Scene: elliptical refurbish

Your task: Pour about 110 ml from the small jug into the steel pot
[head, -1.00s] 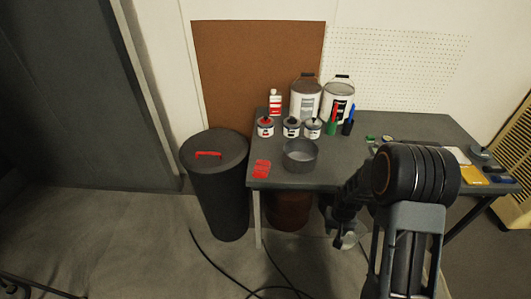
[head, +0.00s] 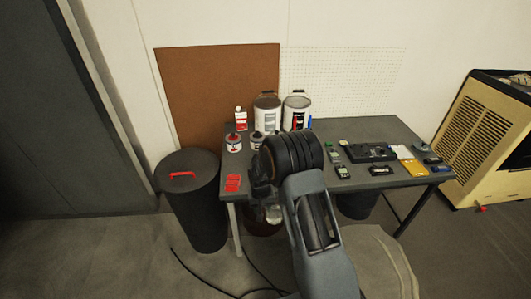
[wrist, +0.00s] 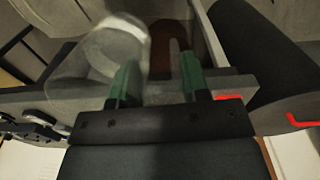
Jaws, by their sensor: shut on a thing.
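My gripper (wrist: 158,80) shows two green fingertips in the wrist view. They are shut on the small jug (wrist: 105,48), a pale, see-through vessel with a whitish band, blurred at the upper left. Its grip point is hard to make out. In the head view a pale bit of the jug (head: 273,214) shows below my arm, in front of the table's front edge. Its tilt and contents cannot be told. The steel pot is hidden behind my arm in the head view, and I cannot make it out in the wrist view.
A dark bin (head: 200,215) with a red handle stands left of the table. Cables lie on the floor.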

